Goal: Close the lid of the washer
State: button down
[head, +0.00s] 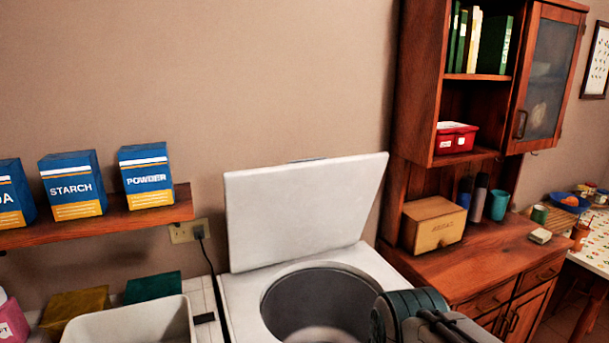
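The washer (246,303) is a white top-loader at the bottom centre of the head view, against the wall. Its white lid (303,211) stands open, tilted up and back toward the wall. The round drum opening (318,302) below it is uncovered. Part of my arm shows at the bottom right, in front of the washer's right front part. My gripper's fingers cannot be made out, so whether it is open or shut is hidden.
A wooden hutch (470,258) stands right of the washer, with a wooden box (432,225) on its counter. A wall shelf (100,222) with blue boxes is at left. A white bin (135,323) stands left of the washer. The space above the drum is clear.

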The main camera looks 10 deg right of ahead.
aim_at(299, 208)
jog(key=k, duration=1.2)
jog(key=z, duration=0.8)
jog(key=i, duration=1.05)
jog(key=u, duration=0.5)
jog(key=i, duration=0.7)
jog(key=u, duration=0.8)
